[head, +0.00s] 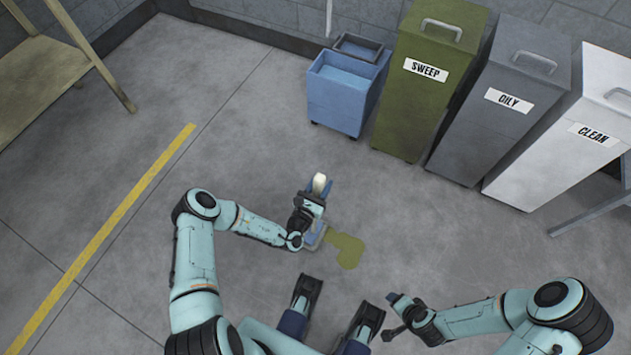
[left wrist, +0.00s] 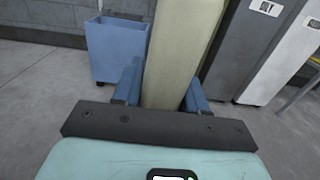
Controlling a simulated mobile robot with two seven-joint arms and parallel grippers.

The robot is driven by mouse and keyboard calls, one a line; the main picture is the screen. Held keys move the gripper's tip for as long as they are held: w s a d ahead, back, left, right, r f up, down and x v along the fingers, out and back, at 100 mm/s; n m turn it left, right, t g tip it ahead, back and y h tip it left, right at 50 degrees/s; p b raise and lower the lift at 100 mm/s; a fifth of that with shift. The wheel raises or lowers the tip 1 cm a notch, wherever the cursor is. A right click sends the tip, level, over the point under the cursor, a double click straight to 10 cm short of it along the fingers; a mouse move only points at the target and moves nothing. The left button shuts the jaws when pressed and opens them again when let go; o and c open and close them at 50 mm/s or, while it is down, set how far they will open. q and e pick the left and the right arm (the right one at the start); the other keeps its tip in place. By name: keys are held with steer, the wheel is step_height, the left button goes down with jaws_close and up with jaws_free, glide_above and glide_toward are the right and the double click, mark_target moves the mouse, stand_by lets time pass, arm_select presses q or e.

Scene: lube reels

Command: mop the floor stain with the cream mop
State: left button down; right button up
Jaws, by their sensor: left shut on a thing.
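The cream mop (head: 319,182) stands in my left gripper (head: 314,195), seen end-on from above in the head view. In the left wrist view its thick cream handle (left wrist: 182,50) runs up between the two blue fingers of the left gripper (left wrist: 160,90), which is shut on it. A grey-blue mop head (head: 316,237) shows low beside the gripper, near the floor. The olive-yellow floor stain (head: 347,252) lies just right of it, and its left edge meets or passes under the head; I cannot tell which. My right gripper (head: 391,317) is open and empty, right of the stain.
A blue mop bucket (head: 335,98) stands at the back, also in the left wrist view (left wrist: 116,50). Right of it stand bins labelled SWEEP (head: 415,110), OILY (head: 490,135) and CLEAN (head: 545,165). A yellow line (head: 110,230) runs along the left. Floor around the stain is clear.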

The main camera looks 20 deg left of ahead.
arm_select(q)
steer(key=c, duration=1.8)
jaws_free()
steer(key=shift+s+d+f+p, duration=0.15)
steer(key=shift+d+p, duration=0.2)
steer(key=shift+d, duration=1.1)
steer(key=shift+w+d+f+p, duration=0.1)
steer(key=shift+d+p, duration=0.2)
steer(key=shift+d, duration=1.15)
steer(key=shift+n, duration=0.4)
steer(key=shift+d+r+p, duration=0.1)
steer(key=shift+d+p, duration=0.3)
steer(key=shift+d, duration=2.4)
jaws_close()
steer(key=shift+s+d+n+b, duration=0.8)
steer(key=shift+d+n, duration=0.5)
steer(key=shift+d, duration=8.35)
steer(key=w+a+f+p, duration=0.1)
steer(key=a+p, duration=0.5)
steer(key=a, duration=1.2)
steer(key=shift+w+a, duration=0.2)
steer(key=shift+a, duration=0.15)
